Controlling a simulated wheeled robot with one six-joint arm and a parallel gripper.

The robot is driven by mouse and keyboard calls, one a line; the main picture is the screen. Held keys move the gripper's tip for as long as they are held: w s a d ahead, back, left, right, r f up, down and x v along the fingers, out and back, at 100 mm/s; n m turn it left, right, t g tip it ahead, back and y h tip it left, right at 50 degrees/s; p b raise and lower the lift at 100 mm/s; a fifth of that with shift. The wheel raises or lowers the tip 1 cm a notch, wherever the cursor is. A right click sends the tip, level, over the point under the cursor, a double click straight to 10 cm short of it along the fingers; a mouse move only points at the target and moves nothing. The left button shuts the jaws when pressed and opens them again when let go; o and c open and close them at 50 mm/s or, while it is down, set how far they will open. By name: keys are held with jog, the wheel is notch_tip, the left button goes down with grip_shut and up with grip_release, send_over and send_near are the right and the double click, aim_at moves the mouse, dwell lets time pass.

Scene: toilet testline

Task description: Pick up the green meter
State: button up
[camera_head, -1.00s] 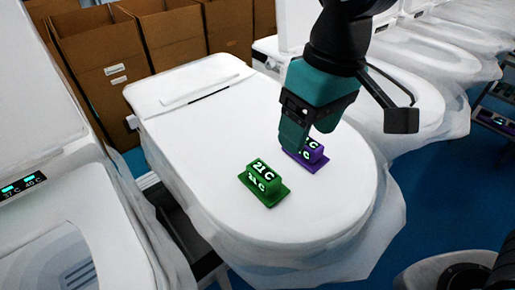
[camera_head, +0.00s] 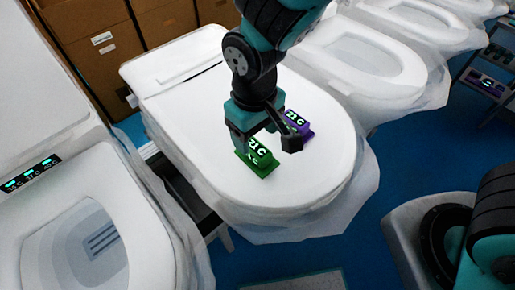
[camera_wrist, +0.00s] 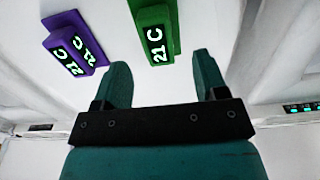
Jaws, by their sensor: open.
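The green meter (camera_head: 261,165), a block on a flat base with a lit "21 C" display, sits on the closed white toilet lid (camera_head: 210,115). My gripper (camera_head: 265,140) is open and just above it, with one finger to each side in the picture. In the wrist view the green meter (camera_wrist: 154,42) lies beyond the open fingertips of my gripper (camera_wrist: 160,66), roughly in line with the gap. Nothing is held. The gripper hides part of the meter's top in the head view.
A purple meter (camera_head: 299,124) stands close behind and right of the green one; it also shows at left in the wrist view (camera_wrist: 76,45). Another toilet (camera_head: 80,235) with a lit display is at left. Cardboard boxes (camera_head: 110,60) stand behind.

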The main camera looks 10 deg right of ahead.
aim_at(256, 147)
jog(key=shift+w+d+f+p, duration=0.15)
jog(key=shift+f+p, duration=1)
jog(key=shift+f, duration=1.5)
jog(key=shift+c, duration=0.5)
jog(key=c, duration=1)
